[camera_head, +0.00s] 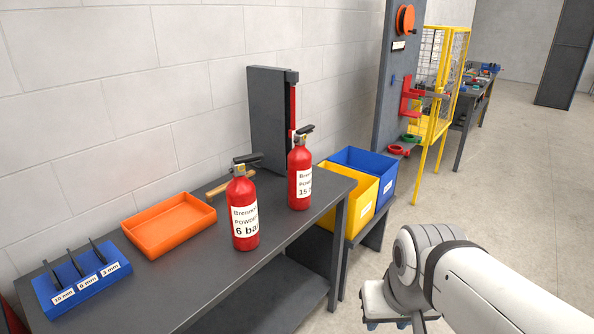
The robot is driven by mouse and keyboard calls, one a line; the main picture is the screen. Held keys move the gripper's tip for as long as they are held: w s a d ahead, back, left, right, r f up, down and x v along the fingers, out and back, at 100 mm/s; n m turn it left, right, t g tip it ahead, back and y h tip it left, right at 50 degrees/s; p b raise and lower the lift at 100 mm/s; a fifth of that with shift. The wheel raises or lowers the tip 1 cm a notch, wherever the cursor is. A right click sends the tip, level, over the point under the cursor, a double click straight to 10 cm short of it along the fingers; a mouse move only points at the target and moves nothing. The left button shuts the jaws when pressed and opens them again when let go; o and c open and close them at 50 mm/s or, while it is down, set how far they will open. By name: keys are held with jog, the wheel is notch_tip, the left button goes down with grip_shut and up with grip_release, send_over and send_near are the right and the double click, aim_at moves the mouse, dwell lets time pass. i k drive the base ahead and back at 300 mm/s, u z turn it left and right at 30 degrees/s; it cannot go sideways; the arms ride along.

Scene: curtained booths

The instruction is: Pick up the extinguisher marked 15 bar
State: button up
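The extinguisher marked 15 bar (300,180) stands upright on the dark workbench, towards its right end. It is red with a black handle, and its white label reads "15" with the rest turned out of sight. A second red extinguisher (241,208), marked 6 bar, stands upright to its left and nearer to me. The two are apart, with bare bench between them. My white arm shows at the lower right, beyond the bench edge and away from both extinguishers. My gripper's fingers do not show.
An orange tray (168,226), a wooden-handled tool (217,190) and a blue rack (83,279) with black tools lie on the bench (196,282). A dark upright cabinet (268,118) stands behind the extinguishers. Yellow (361,211) and blue (386,165) bins are right of the bench. Floor is open at right.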

aim_at(299, 158)
jog(key=u, duration=0.05)
jog(key=i, duration=0.95)
jog(key=z, duration=0.05)
